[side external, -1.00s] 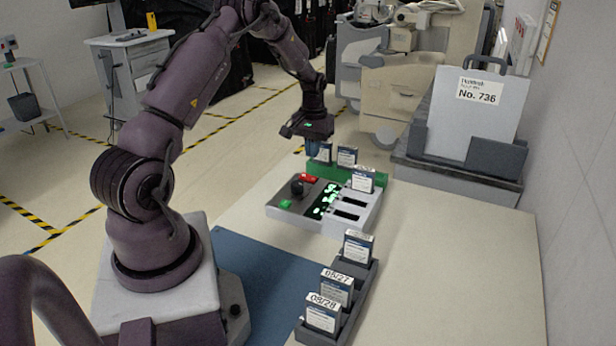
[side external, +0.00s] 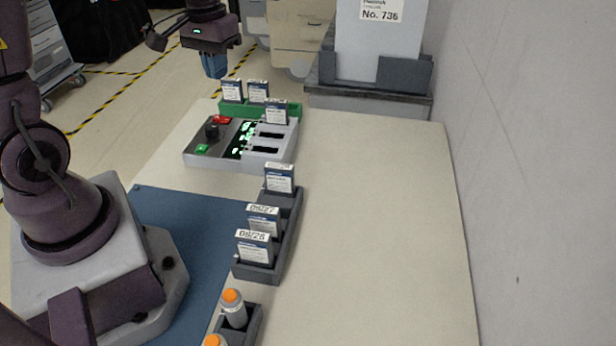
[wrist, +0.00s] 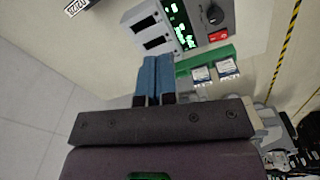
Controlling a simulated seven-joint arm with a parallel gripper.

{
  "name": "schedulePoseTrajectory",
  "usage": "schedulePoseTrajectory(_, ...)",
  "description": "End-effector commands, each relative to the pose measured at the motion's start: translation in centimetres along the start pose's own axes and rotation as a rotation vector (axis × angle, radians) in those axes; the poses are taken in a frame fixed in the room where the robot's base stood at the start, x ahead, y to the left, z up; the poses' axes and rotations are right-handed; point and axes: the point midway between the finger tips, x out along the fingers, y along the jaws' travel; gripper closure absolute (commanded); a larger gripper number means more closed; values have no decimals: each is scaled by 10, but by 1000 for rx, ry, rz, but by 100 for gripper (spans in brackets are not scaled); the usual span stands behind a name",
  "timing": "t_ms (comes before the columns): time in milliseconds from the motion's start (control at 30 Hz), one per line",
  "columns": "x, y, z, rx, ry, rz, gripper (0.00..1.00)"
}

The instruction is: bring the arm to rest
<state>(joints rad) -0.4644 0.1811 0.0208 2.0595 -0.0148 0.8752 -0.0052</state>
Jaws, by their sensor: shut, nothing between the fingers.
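My gripper (side external: 214,66) is at the upper left of the side external view, raised above the far end of the table. Its blue fingers are together with nothing between them. In the wrist view the blue fingers (wrist: 155,76) also show side by side and empty. The gripper is apart from the rack and the cartridges.
A dark rack (side external: 290,222) holds several cartridges. Orange-capped bottles (side external: 234,308) stand in front. A large grey bin (side external: 375,75) is at the back. The table's right side is clear.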

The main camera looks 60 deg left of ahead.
Motion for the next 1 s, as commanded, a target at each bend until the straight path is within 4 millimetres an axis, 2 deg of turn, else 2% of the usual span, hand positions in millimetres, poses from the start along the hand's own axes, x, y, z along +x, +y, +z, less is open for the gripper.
schedulePoseTrajectory(33,-17,14,17,48,35,3,100)
schedulePoseTrajectory(200,-54,46,71,188,136,18,100)
schedulePoseTrajectory(400,-80,69,129,347,280,54,100)
schedulePoseTrajectory(500,-90,76,148,408,350,77,100)
schedulePoseTrajectory(700,-109,86,162,478,452,117,100)
schedulePoseTrajectory(1000,-110,88,163,490,454,122,100)
